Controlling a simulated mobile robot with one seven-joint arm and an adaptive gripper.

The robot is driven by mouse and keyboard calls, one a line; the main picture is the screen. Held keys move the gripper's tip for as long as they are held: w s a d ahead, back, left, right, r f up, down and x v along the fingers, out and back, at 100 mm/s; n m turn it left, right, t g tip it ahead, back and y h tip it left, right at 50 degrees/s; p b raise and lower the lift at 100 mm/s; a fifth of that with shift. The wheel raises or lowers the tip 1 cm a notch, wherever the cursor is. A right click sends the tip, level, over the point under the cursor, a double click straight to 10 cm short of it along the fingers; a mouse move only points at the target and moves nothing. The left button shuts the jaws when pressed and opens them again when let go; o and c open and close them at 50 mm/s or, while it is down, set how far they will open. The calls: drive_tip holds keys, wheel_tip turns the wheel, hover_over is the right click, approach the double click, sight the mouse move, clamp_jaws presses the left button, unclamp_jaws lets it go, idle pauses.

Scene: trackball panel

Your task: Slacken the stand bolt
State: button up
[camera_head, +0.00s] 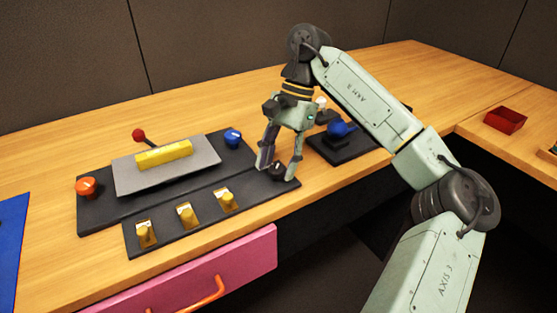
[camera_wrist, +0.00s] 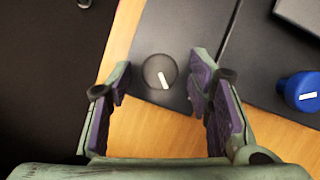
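A round black knob or bolt head with a white line (camera_wrist: 160,71) sits at the right end of the dark front strip of the panel. It also shows in the head view (camera_head: 278,171), partly hidden by my fingers. No label shows, so I cannot tell if it is the stand bolt. My gripper (camera_head: 279,169) is open and points down over it. In the wrist view the fingers (camera_wrist: 160,84) stand apart on either side, with the knob centred near the tips and no clear contact.
A blue knob (camera_head: 233,138), grey plate with yellow bar (camera_head: 164,154), red-ball lever (camera_head: 139,135), orange knob (camera_head: 87,187) and yellow switches (camera_head: 186,216) lie left. A blue piece on a black base (camera_head: 341,129) stands close right. A pink drawer (camera_head: 247,254) is below; a red tray (camera_head: 505,121) is far right.

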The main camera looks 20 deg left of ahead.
drive_tip(key=shift+r, duration=0.1)
drive_tip(key=v, duration=1.1)
drive_tip(key=shift+w+r, duration=0.25)
drive_tip(key=shift+r, duration=0.1)
drive_tip(key=shift+d, duration=0.1)
